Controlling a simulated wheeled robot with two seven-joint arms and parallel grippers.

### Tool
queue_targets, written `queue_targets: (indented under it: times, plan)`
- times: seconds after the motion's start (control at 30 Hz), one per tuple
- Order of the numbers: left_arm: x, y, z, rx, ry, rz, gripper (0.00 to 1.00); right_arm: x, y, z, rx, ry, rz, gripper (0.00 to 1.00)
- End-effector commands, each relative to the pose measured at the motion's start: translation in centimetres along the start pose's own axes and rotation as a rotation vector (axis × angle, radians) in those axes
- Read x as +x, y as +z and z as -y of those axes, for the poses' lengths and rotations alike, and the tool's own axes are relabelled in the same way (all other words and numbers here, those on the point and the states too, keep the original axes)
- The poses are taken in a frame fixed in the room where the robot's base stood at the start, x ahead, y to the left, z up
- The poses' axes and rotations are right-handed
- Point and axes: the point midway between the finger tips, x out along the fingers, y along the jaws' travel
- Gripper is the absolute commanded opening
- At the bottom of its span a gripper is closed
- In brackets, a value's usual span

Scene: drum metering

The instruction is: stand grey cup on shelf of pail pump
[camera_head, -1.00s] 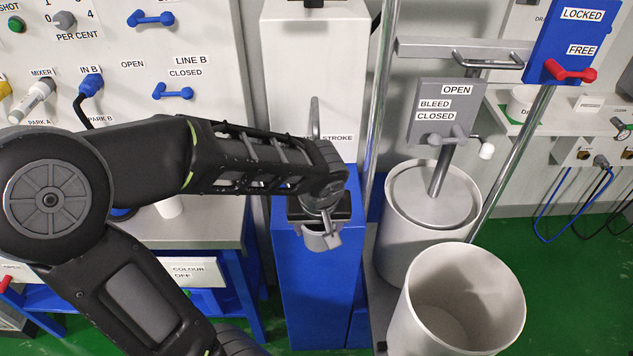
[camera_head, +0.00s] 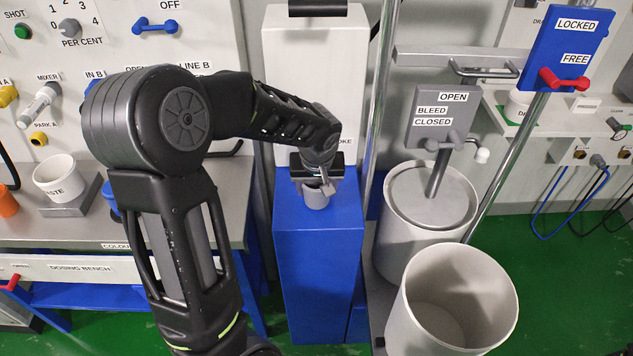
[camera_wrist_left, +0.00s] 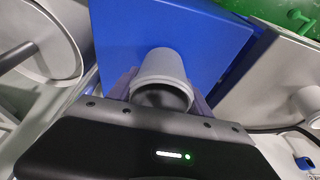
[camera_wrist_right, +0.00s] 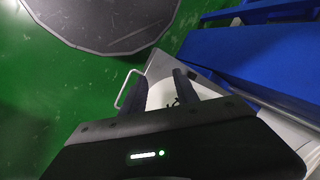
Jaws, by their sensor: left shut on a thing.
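The grey cup (camera_head: 316,197) is upright over the flat top of a blue stand (camera_head: 318,255), in front of a white column (camera_head: 310,60). My left gripper (camera_head: 318,172) is shut on the cup. The left wrist view shows the cup (camera_wrist_left: 160,68) between the fingers, with blue surface around it. I cannot tell whether its base touches the blue top. My right gripper (camera_wrist_right: 168,90) is outside the head view. In the right wrist view its fingers are apart, with a white object behind them; nothing is clearly held.
Right of the stand are a metal post, a lidded white pail (camera_head: 425,225) and an open white pail (camera_head: 450,300). A grey BLEED panel (camera_head: 437,117) rises above. A bench with a white waste cup (camera_head: 58,180) is at left.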

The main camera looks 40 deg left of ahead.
Motion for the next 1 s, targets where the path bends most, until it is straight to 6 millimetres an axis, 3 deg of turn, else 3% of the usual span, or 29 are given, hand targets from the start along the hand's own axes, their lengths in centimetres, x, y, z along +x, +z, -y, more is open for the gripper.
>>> queue_targets:
  times: [0.07, 0.57, 0.6, 0.83, 1.0]
  plan:
    - [0.2, -1.1, 0.1, -0.001, -0.002, 0.001, 0.18, -0.6, 0.0, 0.2, 0.0, 0.001, 0.001, 0.36]
    - [1.4, -0.6, 0.0, 0.0, 0.0, 0.0, 0.18, -0.2, 0.1, 0.1, 0.001, 0.002, 0.002, 0.36]
    - [1.2, -0.7, 0.0, 0.0, 0.0, 0.0, 0.61, -0.5, 0.1, 0.1, 0.001, 0.002, 0.002, 0.36]
    - [1.2, -0.7, 0.0, 0.0, 0.0, 0.0, 0.8, -0.5, 0.1, 0.1, 0.001, 0.002, 0.002, 0.36]
    - [1.2, -0.7, 0.0, 0.001, 0.0, 0.0, 0.8, -0.5, 0.1, 0.1, 0.001, 0.002, 0.002, 0.36]
